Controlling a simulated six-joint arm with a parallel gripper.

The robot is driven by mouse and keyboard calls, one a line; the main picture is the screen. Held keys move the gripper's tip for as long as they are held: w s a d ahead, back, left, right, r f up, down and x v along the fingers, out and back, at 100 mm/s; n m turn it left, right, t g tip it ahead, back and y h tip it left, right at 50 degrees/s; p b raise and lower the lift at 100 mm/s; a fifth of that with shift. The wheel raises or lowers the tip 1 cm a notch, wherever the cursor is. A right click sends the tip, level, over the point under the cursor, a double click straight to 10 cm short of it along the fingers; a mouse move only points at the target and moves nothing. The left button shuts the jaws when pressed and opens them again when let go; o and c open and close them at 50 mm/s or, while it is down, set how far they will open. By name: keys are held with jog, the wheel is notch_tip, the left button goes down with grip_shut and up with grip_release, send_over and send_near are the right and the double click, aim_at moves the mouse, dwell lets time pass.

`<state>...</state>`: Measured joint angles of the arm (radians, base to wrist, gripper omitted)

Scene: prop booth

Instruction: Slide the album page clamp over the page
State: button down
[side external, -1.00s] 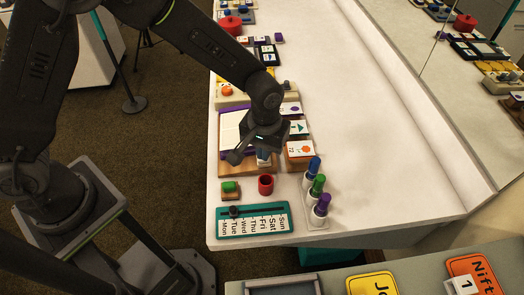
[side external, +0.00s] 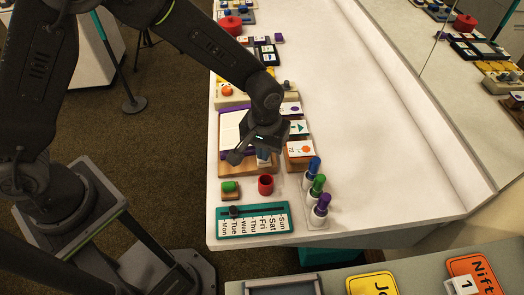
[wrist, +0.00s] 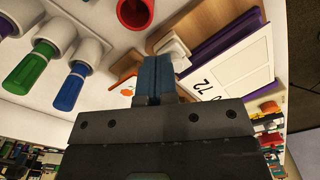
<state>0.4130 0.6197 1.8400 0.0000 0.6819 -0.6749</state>
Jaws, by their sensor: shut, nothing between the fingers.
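The album (side external: 232,128) lies on a wooden board at the left side of the counter, with a pale page and a purple cover edge. In the wrist view the page (wrist: 232,72) is to the right of the fingers, with dark writing near its edge. A small white piece (wrist: 176,50), which looks like the page clamp, sits on the wooden board close beside the fingertips. I cannot tell whether they touch. My gripper (side external: 264,157) is shut and empty, low at the board's near right part. Its blue-grey fingers (wrist: 153,72) hide part of the board.
Several capped markers (side external: 318,188) stand to the right, picture cards on blocks (side external: 299,150) beside the album. A weekday slider board (side external: 253,220) lies at the front. The counter's right side is clear.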

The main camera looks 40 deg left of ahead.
jog(key=shift+f, duration=0.1)
jog(key=shift+s+f, duration=0.15)
jog(key=shift+f, duration=0.7)
jog(key=shift+s+f, duration=0.1)
jog(key=shift+f, duration=0.75)
jog(key=shift+w+a, duration=0.15)
jog(key=shift+a, duration=0.05)
jog(key=shift+w+f, duration=0.1)
jog(key=shift+w, duration=0.05)
notch_tip(320, 180, up, 6)
jog(key=shift+d+r, duration=0.15)
jog(key=shift+r, duration=0.1)
dwell(0.5)
